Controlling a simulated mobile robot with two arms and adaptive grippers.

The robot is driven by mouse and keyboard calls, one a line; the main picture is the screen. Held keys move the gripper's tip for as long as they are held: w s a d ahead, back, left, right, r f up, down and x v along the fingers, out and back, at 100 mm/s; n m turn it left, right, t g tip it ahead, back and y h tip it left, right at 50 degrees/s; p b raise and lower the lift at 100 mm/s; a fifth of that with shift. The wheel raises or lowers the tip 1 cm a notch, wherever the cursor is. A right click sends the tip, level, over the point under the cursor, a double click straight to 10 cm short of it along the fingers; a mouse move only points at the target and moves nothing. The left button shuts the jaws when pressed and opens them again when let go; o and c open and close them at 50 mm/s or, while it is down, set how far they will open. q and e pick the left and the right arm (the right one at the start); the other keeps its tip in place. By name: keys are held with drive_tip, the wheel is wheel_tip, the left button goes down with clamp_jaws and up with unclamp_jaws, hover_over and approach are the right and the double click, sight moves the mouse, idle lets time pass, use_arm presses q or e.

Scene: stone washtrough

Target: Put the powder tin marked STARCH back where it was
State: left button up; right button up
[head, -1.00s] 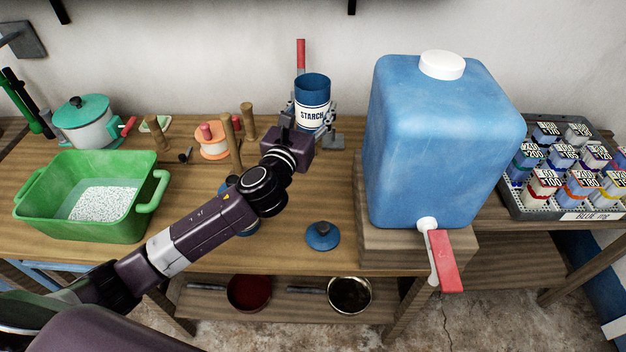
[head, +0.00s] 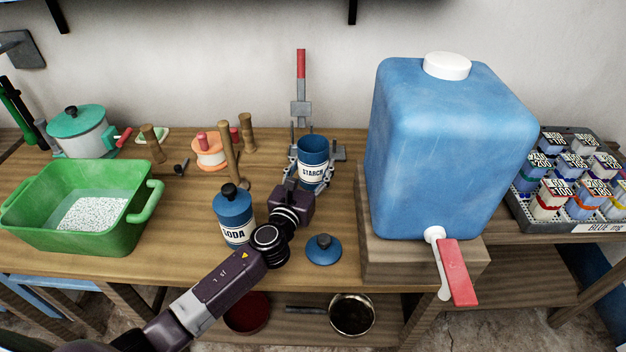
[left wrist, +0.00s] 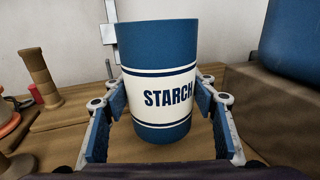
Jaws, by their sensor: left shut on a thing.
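The STARCH tin (head: 313,151) is blue with a white label band and an open top. It stands upright between the fingers of my left gripper (head: 310,176), which is shut on it. In the left wrist view the tin (left wrist: 157,60) fills the middle, with a blue-padded finger of the left gripper (left wrist: 160,108) on each side. I cannot tell whether its base touches the table. A blue lid with a dark knob (head: 323,250) lies on the table in front of it. My right gripper is not in view.
A lidded SODA tin (head: 235,217) stands left of my wrist. Behind the STARCH tin is a grey metal device with a red handle (head: 301,64). A large blue water container (head: 450,150) stands close on the right. Wooden pegs (head: 229,150) and a green basin (head: 130,236) are left.

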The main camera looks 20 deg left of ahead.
sight(313, 177)
use_arm(q)
drive_tip(key=shift+f+b, duration=0.75)
drive_tip(key=shift+f, duration=1.1)
drive_tip(key=shift+f, duration=0.1)
drive_tip(key=o, duration=1.3)
drive_tip(key=shift+c, duration=0.2)
drive_tip(key=shift+s, duration=0.15)
drive_tip(key=s, duration=1.1)
drive_tip(key=shift+s+a, duration=0.2)
drive_tip(key=shift+s, duration=0.2)
